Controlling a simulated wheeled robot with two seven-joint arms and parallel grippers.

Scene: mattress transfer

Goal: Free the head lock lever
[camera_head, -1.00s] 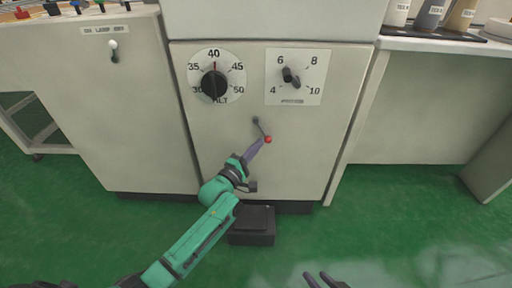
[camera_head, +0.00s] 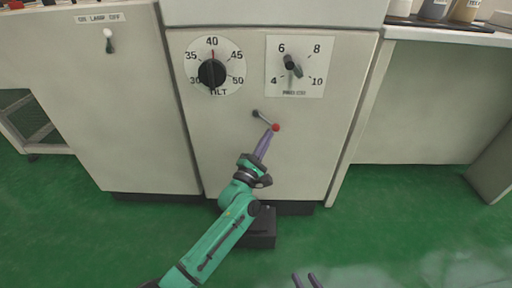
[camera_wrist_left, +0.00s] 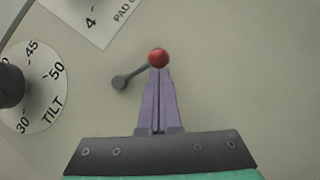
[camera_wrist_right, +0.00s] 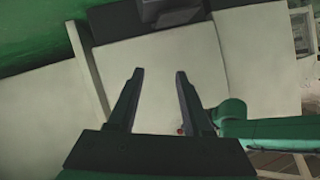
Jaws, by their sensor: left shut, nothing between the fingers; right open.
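The lock lever (camera_head: 264,119) is a short dark arm with a red ball knob (camera_head: 276,127) on the cabinet front below the two dials. The arm runs from its pivot down and to the right to the knob. My left gripper (camera_head: 267,136) is shut and empty, its fingertips right at the knob. In the left wrist view the red knob (camera_wrist_left: 158,58) sits just past the closed fingertips (camera_wrist_left: 159,72); I cannot tell whether they touch. My right gripper (camera_head: 308,280) is open and empty, low at the bottom edge, away from the cabinet. Its spread fingers show in the right wrist view (camera_wrist_right: 159,75).
Above the lever are the TILT dial (camera_head: 212,73) and a second dial plate (camera_head: 294,67). A lamp switch (camera_head: 109,40) is on the left cabinet. A dark pedal box (camera_head: 262,240) stands on the green floor. Bottles (camera_head: 433,10) stand on the right counter.

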